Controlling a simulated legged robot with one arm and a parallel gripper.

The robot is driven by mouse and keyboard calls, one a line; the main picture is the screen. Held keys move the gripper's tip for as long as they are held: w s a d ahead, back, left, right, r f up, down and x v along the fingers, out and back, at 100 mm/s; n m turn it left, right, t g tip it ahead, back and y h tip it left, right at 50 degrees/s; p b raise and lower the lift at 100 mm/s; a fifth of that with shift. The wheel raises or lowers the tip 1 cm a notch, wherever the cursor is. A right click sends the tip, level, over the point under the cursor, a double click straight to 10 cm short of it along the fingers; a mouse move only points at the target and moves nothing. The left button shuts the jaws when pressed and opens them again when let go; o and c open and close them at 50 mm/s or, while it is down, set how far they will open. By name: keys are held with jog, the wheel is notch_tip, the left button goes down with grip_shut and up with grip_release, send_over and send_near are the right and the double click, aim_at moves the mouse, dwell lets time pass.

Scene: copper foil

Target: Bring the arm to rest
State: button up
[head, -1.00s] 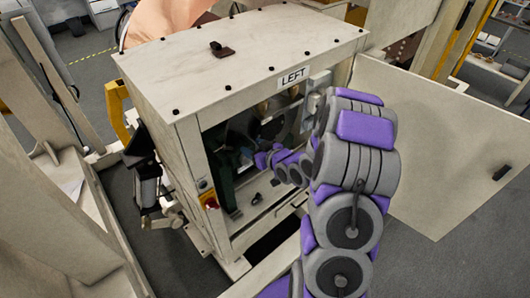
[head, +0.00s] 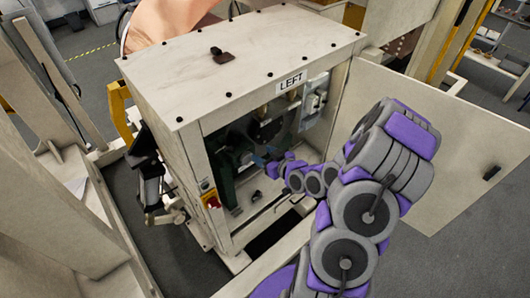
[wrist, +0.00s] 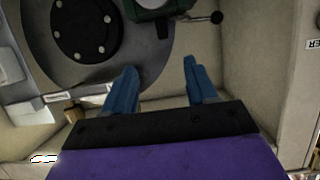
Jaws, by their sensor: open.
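My arm shows in the head view, grey and purple, bent at the right with its end reaching into the open front of the cabinet marked LEFT (head: 250,65). My gripper (wrist: 162,90) has two blue fingers spread well apart in the wrist view, with nothing between them. In the head view its fingertips are small and partly hidden in the shaded cabinet. A round grey disc with a dark bolted hub (wrist: 85,28) lies beyond the fingers at the upper left of the wrist view. A green part with a black-knobbed lever (wrist: 205,17) sits at the top.
The cabinet's door (head: 450,150) stands open to the right, with a dark handle (head: 491,173). A red and yellow switch (head: 211,199) is on the left front post. A beige frame (head: 60,215) stands at the left. Floor shows at lower right.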

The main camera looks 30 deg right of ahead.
jog(key=shift+a, duration=0.2)
jog(key=shift+d, duration=0.1)
dwell(0.4)
jog(key=s+a+r+g+b, duration=0.2)
jog(key=s+a+r+g, duration=0.2)
jog(key=s, duration=0.7)
jog(key=s+a+r+m+g+h+b, duration=0.1)
jog(key=s+a+r+g, duration=0.3)
jog(key=s, duration=0.8)
jog(key=s+a+r+g+h+b, duration=0.1)
jog(key=s+a+r+g+b, duration=0.1)
jog(key=s+a+r+g, duration=0.3)
jog(key=s+a+g, duration=0.2)
jog(key=s+a, duration=0.2)
jog(key=s, duration=0.2)
jog(key=shift+s+m+g+b, duration=0.3)
jog(key=shift+m+b, duration=0.05)
jog(key=shift+m, duration=0.05)
jog(key=shift+c, duration=0.3)
